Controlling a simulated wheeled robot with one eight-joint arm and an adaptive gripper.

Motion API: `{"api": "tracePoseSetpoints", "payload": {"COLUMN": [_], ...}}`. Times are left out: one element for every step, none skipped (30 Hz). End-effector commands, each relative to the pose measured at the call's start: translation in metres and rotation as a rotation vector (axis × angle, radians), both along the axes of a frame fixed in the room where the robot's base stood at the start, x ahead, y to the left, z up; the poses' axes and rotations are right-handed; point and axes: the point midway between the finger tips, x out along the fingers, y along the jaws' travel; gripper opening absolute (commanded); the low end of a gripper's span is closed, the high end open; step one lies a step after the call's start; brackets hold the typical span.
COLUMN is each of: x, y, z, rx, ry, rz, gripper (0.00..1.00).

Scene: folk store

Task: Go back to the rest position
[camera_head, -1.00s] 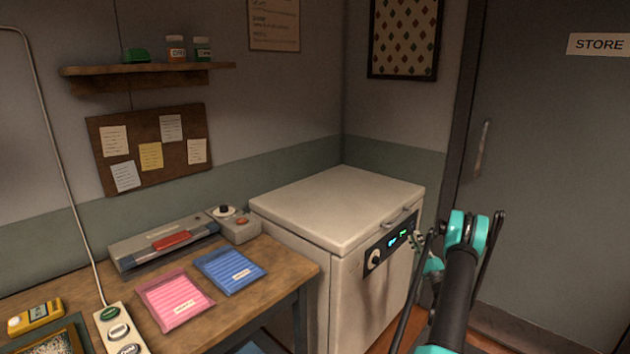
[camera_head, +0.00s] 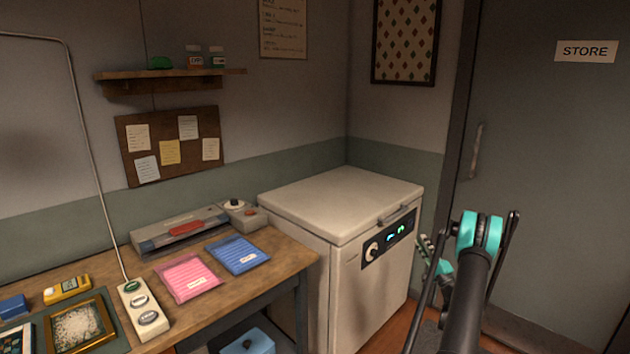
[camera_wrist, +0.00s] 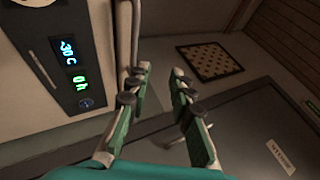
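My gripper (camera_wrist: 160,100) shows in the wrist view with its two green-padded fingers apart and nothing between them. In the head view my arm rises at the lower right, in front of the grey door and to the right of the white chest freezer (camera_head: 345,290). Part of a green finger shows there beside the freezer's front; the rest of the gripper is hidden behind my arm. The freezer's lid is shut. Its control panel (camera_wrist: 65,60) with lit digits fills the left of the wrist view, close to the gripper, which appears apart from it.
A wooden table (camera_head: 290,262) to the left holds a pink packet (camera_head: 188,279), a blue packet (camera_head: 238,255), a sealer (camera_head: 180,233), a button strip (camera_head: 143,309) and a framed tray (camera_head: 108,318). A blue bin (camera_head: 255,342) stands below. The grey door (camera_head: 545,180) is at right.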

Motion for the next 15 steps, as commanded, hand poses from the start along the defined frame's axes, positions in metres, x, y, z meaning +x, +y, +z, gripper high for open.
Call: {"api": "tracePoseSetpoints", "payload": {"x": [0.002,0.003,0.004,0.005,0.006,0.007,0.008,0.009,0.01,0.011,0.011,0.012,0.012,0.012,0.011], "y": [0.006,0.009,0.014,0.018,0.022,0.027,0.032,0.037,0.044,0.049,0.055,0.064,0.071,0.079,0.09], "z": [0.005,0.006,0.01,0.012,0.014,0.018,0.021,0.024,0.028,0.031,0.034,0.039,0.043,0.047,0.053], "rx": [-0.013,-0.02,-0.034,-0.043,-0.054,-0.07,-0.083,-0.095,-0.114,-0.128,-0.145,-0.169,-0.188,-0.209,-0.241], "ry": [0.007,0.012,0.02,0.025,0.031,0.04,0.047,0.054,0.065,0.073,0.082,0.095,0.106,0.117,0.135], "rz": [0.007,0.01,0.016,0.021,0.025,0.032,0.038,0.043,0.051,0.057,0.065,0.076,0.084,0.093,0.107], "gripper": [0.22,0.22,0.22,0.22,0.22,0.22,0.22,0.22,0.22,0.22,0.22,0.22,0.22,0.22,0.22]}}
